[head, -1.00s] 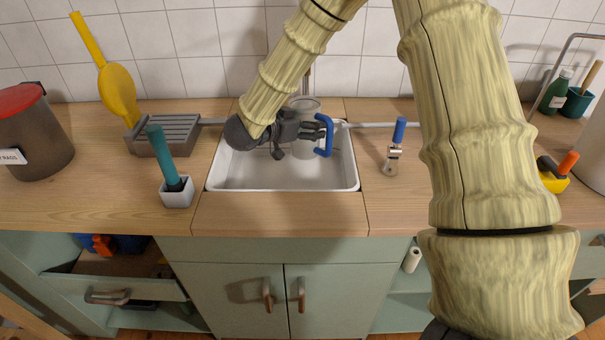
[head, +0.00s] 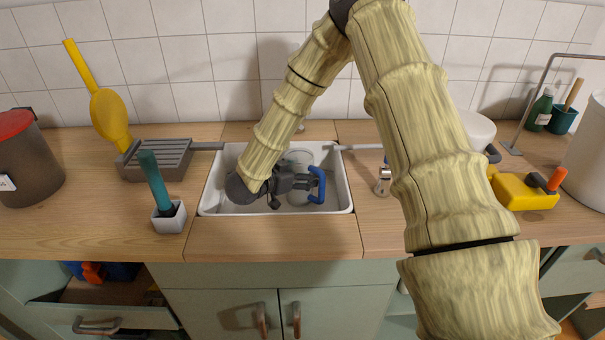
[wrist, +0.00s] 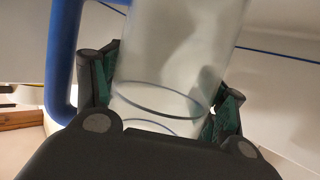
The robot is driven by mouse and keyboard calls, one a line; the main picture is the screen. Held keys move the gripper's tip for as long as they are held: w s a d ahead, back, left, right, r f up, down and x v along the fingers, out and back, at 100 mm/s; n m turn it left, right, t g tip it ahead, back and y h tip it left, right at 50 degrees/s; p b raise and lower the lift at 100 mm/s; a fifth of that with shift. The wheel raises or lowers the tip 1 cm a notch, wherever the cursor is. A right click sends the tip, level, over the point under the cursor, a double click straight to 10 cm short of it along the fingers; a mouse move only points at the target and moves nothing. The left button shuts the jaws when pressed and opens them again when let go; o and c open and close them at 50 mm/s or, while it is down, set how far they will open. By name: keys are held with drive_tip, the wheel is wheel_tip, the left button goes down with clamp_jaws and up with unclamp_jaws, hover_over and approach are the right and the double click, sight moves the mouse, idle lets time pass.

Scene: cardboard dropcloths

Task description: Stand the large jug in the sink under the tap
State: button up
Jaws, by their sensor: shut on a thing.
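The large jug is a clear, pale vessel (head: 301,158) with a blue handle (head: 317,186). It is inside the white sink (head: 278,212), partly hidden by my gripper. My gripper (head: 297,182) is shut on the jug's body, low in the sink. In the wrist view the clear jug wall (wrist: 175,50) lies between my fingers (wrist: 170,100), with the blue handle (wrist: 62,60) at the left. The jug looks roughly upright; whether its base touches the sink floor is hidden. The tap is mostly hidden behind my arm.
A grey slatted rack (head: 155,160) and a white pot with a teal-handled tool (head: 168,217) stand left of the sink. A metal-topped item (head: 384,180) and a yellow box (head: 525,192) stand to the right. The counter front (head: 275,238) is clear.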

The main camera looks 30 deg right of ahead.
drive_tip(key=shift+f, duration=0.15)
drive_tip(key=o, duration=1.2)
drive_tip(key=shift+o, duration=0.2)
drive_tip(key=v, duration=0.7)
drive_tip(key=shift+a, duration=0.35)
